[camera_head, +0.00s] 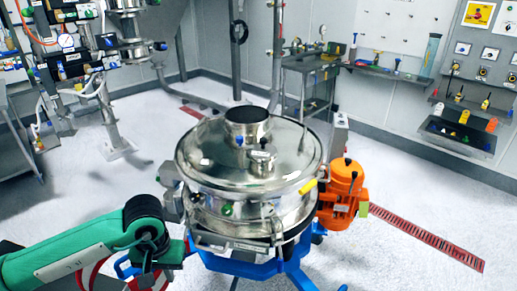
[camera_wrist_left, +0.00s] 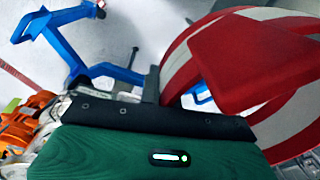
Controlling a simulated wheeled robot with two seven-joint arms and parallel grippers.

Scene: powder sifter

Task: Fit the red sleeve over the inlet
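The steel inlet (camera_head: 247,122) is a short open ring on top of the round sifter lid (camera_head: 205,152). No sleeve covers it. My left gripper (camera_head: 158,262) is low at the left of the sifter, below lid level and apart from the inlet. A red-and-white striped rounded thing, with a flat red part (camera_wrist_left: 250,62), fills the right of the left wrist view, close to the gripper. Red parts (camera_head: 95,277) also show beneath my left arm. I cannot tell if this is the sleeve or if the gripper holds it. My right gripper is out of view.
The sifter stands on a blue frame (camera_head: 297,275). An orange motor (camera_head: 343,190) is on its right side. A steel side table (camera_head: 308,68) stands behind, and wall shelves (camera_head: 455,135) hold small items at right. The floor around the sifter is mostly clear.

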